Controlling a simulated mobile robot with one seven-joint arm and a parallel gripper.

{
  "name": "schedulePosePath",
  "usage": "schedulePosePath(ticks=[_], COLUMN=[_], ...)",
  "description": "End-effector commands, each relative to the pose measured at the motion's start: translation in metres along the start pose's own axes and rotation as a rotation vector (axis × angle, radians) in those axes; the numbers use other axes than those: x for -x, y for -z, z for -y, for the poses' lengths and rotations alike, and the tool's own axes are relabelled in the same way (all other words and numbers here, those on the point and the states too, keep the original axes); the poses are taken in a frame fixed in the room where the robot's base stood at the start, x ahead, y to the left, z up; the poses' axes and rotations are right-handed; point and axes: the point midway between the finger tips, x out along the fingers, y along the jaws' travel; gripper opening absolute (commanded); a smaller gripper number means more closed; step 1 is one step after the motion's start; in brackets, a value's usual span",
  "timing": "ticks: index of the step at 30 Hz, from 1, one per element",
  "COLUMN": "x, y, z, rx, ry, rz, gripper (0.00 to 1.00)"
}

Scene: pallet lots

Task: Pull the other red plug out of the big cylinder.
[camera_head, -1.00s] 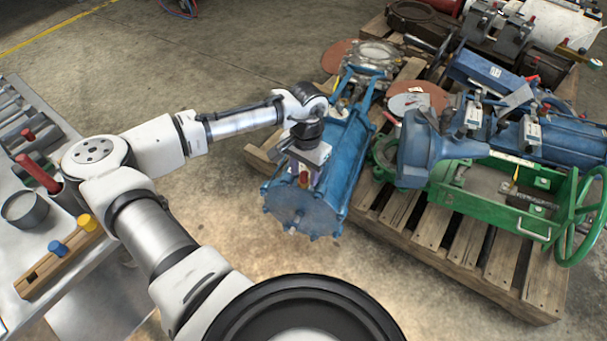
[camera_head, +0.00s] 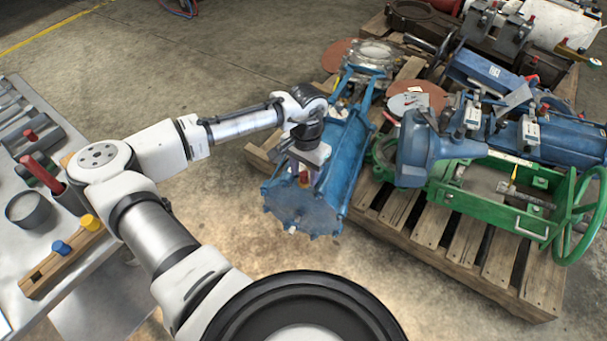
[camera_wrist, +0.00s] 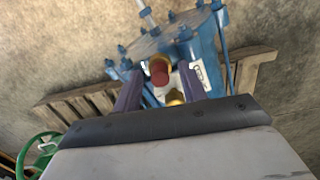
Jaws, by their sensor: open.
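The big blue cylinder (camera_head: 344,160) lies on the pallet, its round end plate toward me. A red plug (camera_head: 304,178) sits at its near end, just under my gripper. In the wrist view the red plug (camera_wrist: 159,72) shows its round end, with a brass-coloured collar behind it. My gripper (camera_wrist: 158,82) is open, with one finger on each side of the plug; I cannot tell whether either finger touches it. A second brass-coloured fitting (camera_wrist: 175,97) without red shows nearer the wrist, partly hidden by my gripper body.
The wooden pallet (camera_head: 420,237) also carries a green frame with a handwheel (camera_head: 584,217) and other blue cylinders (camera_head: 565,137) to the right. A bench at left holds a wooden block (camera_head: 40,281) with blue and yellow plugs, a grey cup (camera_head: 28,209) and red-handled tools.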

Motion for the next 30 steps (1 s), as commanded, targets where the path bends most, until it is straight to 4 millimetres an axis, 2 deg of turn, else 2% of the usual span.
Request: schedulePosePath(ticks=[3, 13, 30], x=[-0.0003, -0.0002, 0.0026], y=[0.0, 0.0001, 0.0001], z=[0.0001, 0.0, -0.0002], rx=[0.0, 0.0, 0.0], ry=[0.0, 0.0, 0.0], rz=[0.0, 0.0, -0.001], gripper=[0.42, 0.0, 0.0])
